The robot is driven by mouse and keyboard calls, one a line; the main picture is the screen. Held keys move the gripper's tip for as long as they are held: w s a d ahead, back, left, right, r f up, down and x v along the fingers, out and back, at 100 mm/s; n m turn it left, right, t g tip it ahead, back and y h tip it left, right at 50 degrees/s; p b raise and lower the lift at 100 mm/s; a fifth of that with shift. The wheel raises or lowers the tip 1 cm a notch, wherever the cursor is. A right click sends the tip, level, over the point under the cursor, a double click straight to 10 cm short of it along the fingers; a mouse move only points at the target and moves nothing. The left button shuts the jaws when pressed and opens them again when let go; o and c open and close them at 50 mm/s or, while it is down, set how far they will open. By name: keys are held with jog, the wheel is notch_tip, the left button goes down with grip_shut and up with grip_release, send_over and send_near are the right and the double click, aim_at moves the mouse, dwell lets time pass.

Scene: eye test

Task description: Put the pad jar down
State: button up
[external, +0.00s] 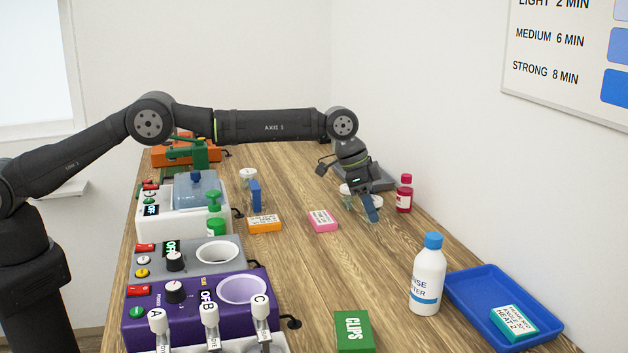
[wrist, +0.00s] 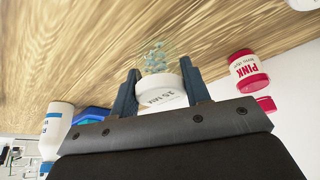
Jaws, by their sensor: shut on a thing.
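My gripper (external: 370,207) is over the far right part of the wooden table, its fingers pointing down. In the wrist view, my gripper (wrist: 158,88) is shut on the pad jar (wrist: 160,98), with one finger on each side of its white, printed lid. The jar's clear body, with pale teal contents, shows beyond the lid towards the wood. In the external view the jar is mostly hidden by the fingers. I cannot tell whether its base touches the table.
A pink-red bottle (external: 404,196) stands close right of my gripper. A pink box (external: 322,220) and orange box (external: 264,224) lie to the left. A white bottle (external: 427,280) and blue tray (external: 470,313) are nearer. Mid-table wood is clear.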

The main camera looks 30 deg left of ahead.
jog(key=shift+f, duration=1.05)
jog(key=shift+f, duration=0.2)
jog(key=o, duration=1)
jog(key=v, duration=1.2)
jog(key=shift+r, duration=0.25)
